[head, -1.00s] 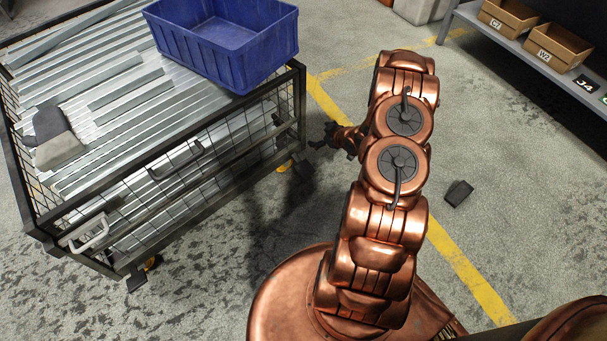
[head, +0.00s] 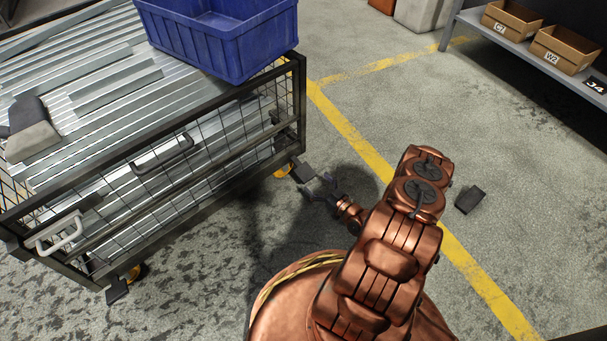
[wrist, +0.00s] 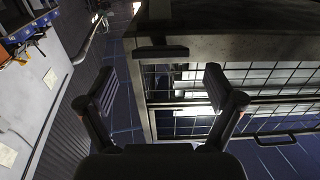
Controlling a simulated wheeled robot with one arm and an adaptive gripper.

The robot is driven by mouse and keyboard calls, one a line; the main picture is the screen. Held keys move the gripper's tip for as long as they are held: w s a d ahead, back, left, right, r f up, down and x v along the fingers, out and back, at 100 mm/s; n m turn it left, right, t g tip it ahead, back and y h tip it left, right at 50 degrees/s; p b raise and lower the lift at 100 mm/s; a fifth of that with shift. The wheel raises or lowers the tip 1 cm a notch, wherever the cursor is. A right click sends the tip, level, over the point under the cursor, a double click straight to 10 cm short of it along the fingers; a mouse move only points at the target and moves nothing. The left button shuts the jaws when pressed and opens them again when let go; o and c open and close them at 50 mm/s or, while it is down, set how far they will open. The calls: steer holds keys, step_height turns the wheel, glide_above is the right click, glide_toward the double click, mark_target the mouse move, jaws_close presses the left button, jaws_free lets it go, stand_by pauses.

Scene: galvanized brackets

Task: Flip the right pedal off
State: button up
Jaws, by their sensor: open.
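The right pedal (head: 303,172) is a small dark plate sticking out at the cart's near right corner, by an orange-yellow caster. In the wrist view the dark plate (wrist: 162,52) appears ahead of the fingertips, near the middle of the gap between them. My gripper (head: 318,190) is open and empty, low beside the right pedal, to its lower right in the head view. In the wrist view its two fingers (wrist: 158,88) stand wide apart. I cannot tell whether a finger touches the pedal. The left pedal (head: 117,290) is at the cart's near left corner.
The mesh cart (head: 206,143) holds metal strips, a blue bin (head: 225,45) and grey gloves (head: 30,135). A white handle (head: 60,235) is on its side. A small dark block (head: 469,200) lies on the floor at right. A shelf (head: 520,50) with wooden boxes is beyond clear floor.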

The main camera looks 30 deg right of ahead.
mark_target(308, 176)
steer(key=shift+w+a+b, duration=0.15)
steer(key=shift+w+b, duration=0.3)
steer(key=shift+w, duration=0.8)
steer(key=shift+w+a+b, duration=0.2)
steer(key=shift+w+b, duration=0.2)
steer(key=shift+w, duration=0.8)
steer(key=shift+w+a+b, duration=0.15)
steer(key=shift+w+b, duration=0.3)
steer(key=shift+w, duration=0.8)
steer(key=c, duration=1.7)
